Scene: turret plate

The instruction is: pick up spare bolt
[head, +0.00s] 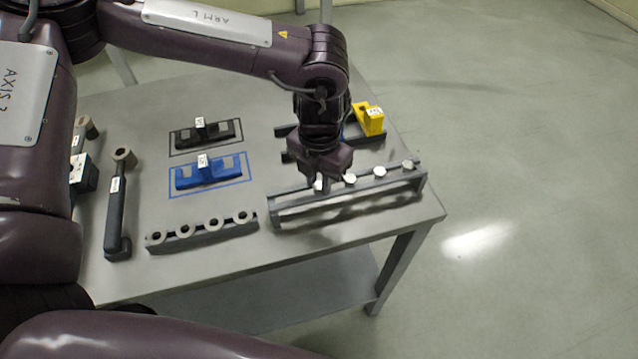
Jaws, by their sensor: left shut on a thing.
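My left gripper (324,186) reaches down over the far-left part of a long dark rack (350,208) near the table's right front corner. It is shut on a spare bolt (319,185), whose pale head shows between the fingers. The bolt's shank is hidden, and I cannot tell whether it is clear of the rack. More bolts with round white heads stand in the rack to the right, one (350,178) close beside the gripper. My right gripper is not in view.
On the grey table (130,280) are a dark block with several ring sockets (205,234), a blue part (208,176), a black part (205,134), a dark wrench-like tool (116,205) and a yellow labelled piece (368,119). The table's front strip is clear.

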